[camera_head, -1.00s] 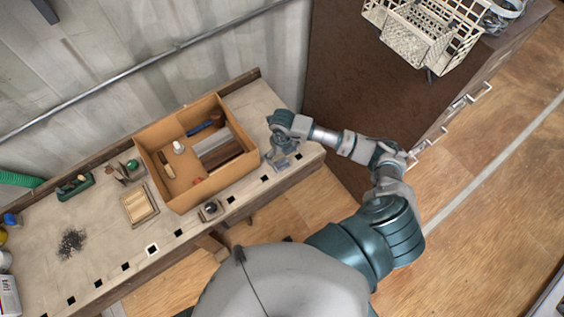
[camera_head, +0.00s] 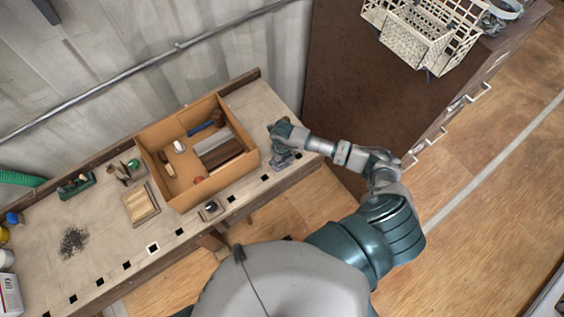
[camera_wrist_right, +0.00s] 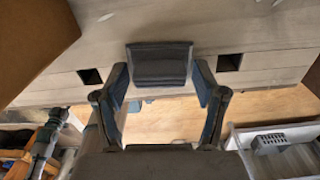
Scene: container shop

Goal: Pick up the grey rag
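The grey rag (camera_wrist_right: 160,64) shows in the right wrist view as a dark grey, folded-looking piece at the workbench's front edge. My right gripper (camera_wrist_right: 160,78) is open, with one finger on each side of the rag; I cannot tell whether they touch it. In the head view my right gripper (camera_head: 284,158) points down over the right end of the workbench (camera_head: 262,101), beside the cardboard box, and largely hides the rag. My left gripper is not in view.
An open cardboard box (camera_head: 190,201) with tools and a brush stands just left of my right gripper. A wooden tray (camera_head: 141,205) and a small dark object (camera_head: 210,209) lie nearby. A brown cabinet (camera_head: 365,75) with a wire basket (camera_head: 425,40) stands to the right.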

